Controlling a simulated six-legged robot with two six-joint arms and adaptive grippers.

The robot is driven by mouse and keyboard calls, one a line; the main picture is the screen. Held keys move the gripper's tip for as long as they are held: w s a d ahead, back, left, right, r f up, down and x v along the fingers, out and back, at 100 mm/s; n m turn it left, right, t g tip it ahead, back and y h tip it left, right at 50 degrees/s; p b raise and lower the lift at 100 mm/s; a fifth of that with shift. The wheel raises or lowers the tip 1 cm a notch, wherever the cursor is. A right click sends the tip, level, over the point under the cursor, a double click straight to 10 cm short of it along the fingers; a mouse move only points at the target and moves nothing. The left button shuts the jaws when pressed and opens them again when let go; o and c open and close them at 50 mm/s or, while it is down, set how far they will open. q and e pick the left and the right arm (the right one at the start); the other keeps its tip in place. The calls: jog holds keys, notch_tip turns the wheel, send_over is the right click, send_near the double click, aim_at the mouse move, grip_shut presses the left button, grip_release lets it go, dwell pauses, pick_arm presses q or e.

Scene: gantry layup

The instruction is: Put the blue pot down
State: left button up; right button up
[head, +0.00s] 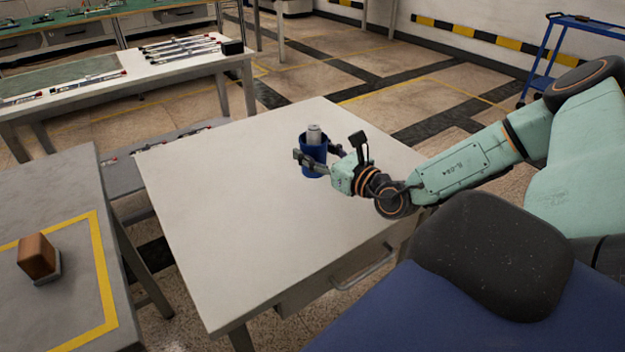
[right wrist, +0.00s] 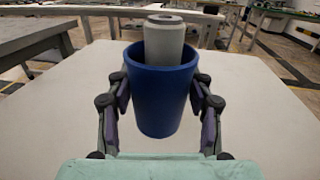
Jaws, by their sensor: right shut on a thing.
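The blue pot (head: 314,163) is at the far right part of the white table (head: 240,215), with a grey cylinder (head: 314,134) standing up out of it. My right gripper (head: 318,154) is shut on the pot from its near right side. In the right wrist view the blue pot (right wrist: 160,95) is upright between the two fingers, one on each side. The grey cylinder (right wrist: 164,40) rises above its rim. I cannot tell for sure whether the pot's bottom touches the table top. My left gripper is not in view.
The rest of the white table top is bare. A grey table (head: 60,300) at the left carries a brown block (head: 37,256) inside a yellow outline. A bench (head: 150,75) with several rods stands behind. A blue cart (head: 560,50) is at the far right.

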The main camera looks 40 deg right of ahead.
aim_at(322, 175)
jog(key=shift+f+b, duration=0.35)
jog(key=shift+f, duration=0.4)
jog(key=shift+a+f, duration=0.1)
jog(key=shift+a, duration=0.1)
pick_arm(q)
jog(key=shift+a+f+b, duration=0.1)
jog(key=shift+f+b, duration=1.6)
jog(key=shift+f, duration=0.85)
pick_arm(e)
jog(key=shift+d+f, duration=0.1)
jog(key=shift+f, duration=1.65)
jog(key=shift+f, duration=0.1)
jog(key=shift+f, duration=0.1)
jog(key=o, duration=1.1)
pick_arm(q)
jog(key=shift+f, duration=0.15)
pick_arm(e)
jog(key=shift+o, duration=0.2)
